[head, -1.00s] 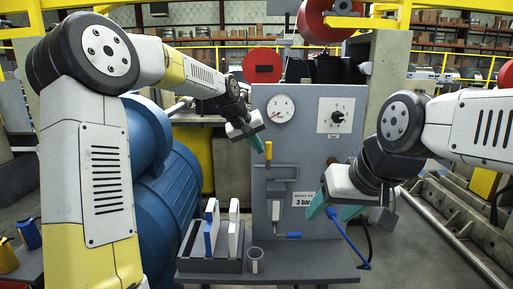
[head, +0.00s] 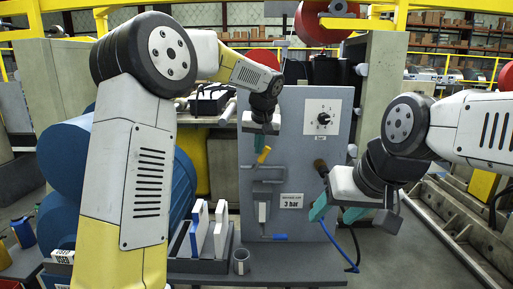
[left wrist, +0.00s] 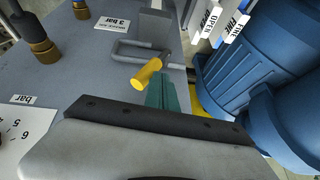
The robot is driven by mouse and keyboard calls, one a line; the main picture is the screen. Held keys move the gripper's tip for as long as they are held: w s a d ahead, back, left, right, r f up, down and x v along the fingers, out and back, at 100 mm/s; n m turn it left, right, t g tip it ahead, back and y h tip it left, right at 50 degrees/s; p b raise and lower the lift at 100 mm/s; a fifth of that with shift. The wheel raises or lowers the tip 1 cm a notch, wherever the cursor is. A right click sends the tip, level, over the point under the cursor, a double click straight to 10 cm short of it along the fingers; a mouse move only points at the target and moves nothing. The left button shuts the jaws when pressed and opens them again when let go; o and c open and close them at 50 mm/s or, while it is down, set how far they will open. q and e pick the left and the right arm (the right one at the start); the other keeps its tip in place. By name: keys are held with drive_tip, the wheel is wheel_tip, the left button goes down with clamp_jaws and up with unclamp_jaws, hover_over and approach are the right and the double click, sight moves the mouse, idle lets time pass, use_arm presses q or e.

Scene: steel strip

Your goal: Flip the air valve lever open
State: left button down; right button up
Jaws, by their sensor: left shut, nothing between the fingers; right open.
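The yellow-handled lever (head: 263,155) is on the grey panel (head: 285,165), above a grey bracket. In the left wrist view the yellow handle (left wrist: 147,72) sticks out beside the grey bracket (left wrist: 135,50). My left gripper (head: 260,146) is shut and empty, just above the handle in the head view. Its teal fingers (left wrist: 168,95) are close beside the handle in the left wrist view; I cannot tell whether they touch. My right gripper (head: 336,211) is open and empty at the panel's right side.
A white dial plate (head: 322,117) and a "3 bar" label (head: 291,201) are on the panel. A rack with white plates (head: 221,229) and a grey cup (head: 241,261) stand on the shelf (head: 290,270). Blue tanks (left wrist: 250,90) stand alongside.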

sight(267, 151)
use_arm(q)
drive_tip(key=d+y, duration=0.1)
drive_tip(key=d+f+y, duration=0.1)
drive_tip(key=d, duration=0.1)
drive_tip(key=shift+m+y, duration=0.3)
drive_tip(key=shift+m, duration=0.1)
drive_tip(key=d+f+m+y, duration=0.2)
drive_tip(key=d+f+y, duration=0.2)
drive_tip(key=y, duration=0.3)
drive_tip(key=shift+d+f+t, duration=0.35)
drive_tip(key=shift+f+t, duration=0.05)
drive_tip(key=shift+f, duration=0.45)
drive_tip(key=shift+f, duration=0.2)
drive_tip(key=shift+s, duration=0.1)
